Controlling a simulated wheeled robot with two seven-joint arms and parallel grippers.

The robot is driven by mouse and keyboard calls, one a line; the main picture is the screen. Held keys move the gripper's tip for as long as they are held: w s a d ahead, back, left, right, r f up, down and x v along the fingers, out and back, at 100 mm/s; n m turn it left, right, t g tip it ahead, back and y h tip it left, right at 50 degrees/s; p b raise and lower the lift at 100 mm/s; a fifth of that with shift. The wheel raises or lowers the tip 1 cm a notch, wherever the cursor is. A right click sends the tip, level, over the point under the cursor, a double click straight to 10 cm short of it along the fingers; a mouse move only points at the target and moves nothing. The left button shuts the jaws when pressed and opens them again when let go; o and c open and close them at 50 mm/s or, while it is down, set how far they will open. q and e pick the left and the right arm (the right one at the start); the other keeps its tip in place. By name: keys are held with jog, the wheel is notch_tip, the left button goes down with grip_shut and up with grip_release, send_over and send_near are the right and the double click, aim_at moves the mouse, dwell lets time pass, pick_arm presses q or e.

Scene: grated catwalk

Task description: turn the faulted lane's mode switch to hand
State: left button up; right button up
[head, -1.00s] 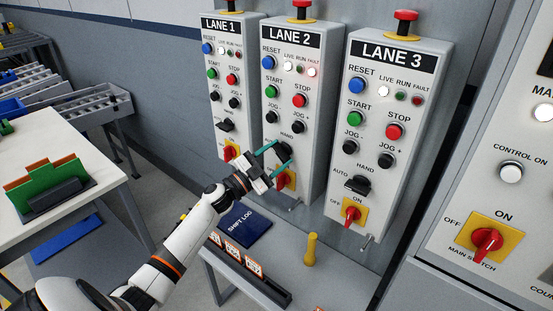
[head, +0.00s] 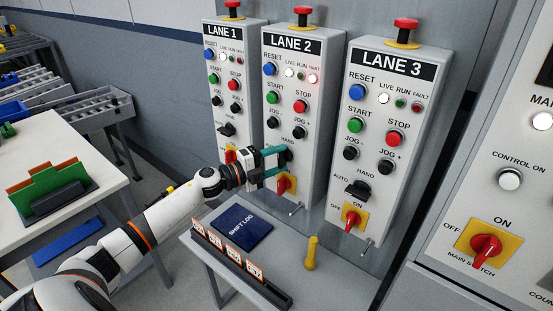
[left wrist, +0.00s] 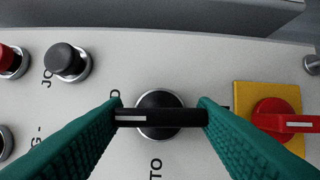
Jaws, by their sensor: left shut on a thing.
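The LANE 2 box (head: 298,120) has its red FAULT lamp (head: 313,79) lit brightly. Its black mode switch (left wrist: 158,115) is between the green fingers of my left gripper (head: 280,160), which is shut on the handle. In the left wrist view, the gripper (left wrist: 160,117) holds the handle lengthwise between both fingertips. The white mark is on the handle's left end, beside the last letter of HAND, toward the jog buttons. AUTO lies below the knob, mostly cut off. In the head view the fingers partly hide the switch. My right gripper is not in view.
A red main handle on a yellow plate (left wrist: 245,95) sits close to the right finger. LANE 1 (head: 220,100) and LANE 3 (head: 385,140) boxes flank LANE 2. Below is a bench with a blue shift log (head: 241,226) and a yellow-handled object (head: 311,254).

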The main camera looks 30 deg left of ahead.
pick_arm(q)
jog(key=shift+m, duration=0.4)
jog(key=o, duration=1)
jog(key=shift+b+v, duration=1.65)
jog(key=shift+v, duration=4.35)
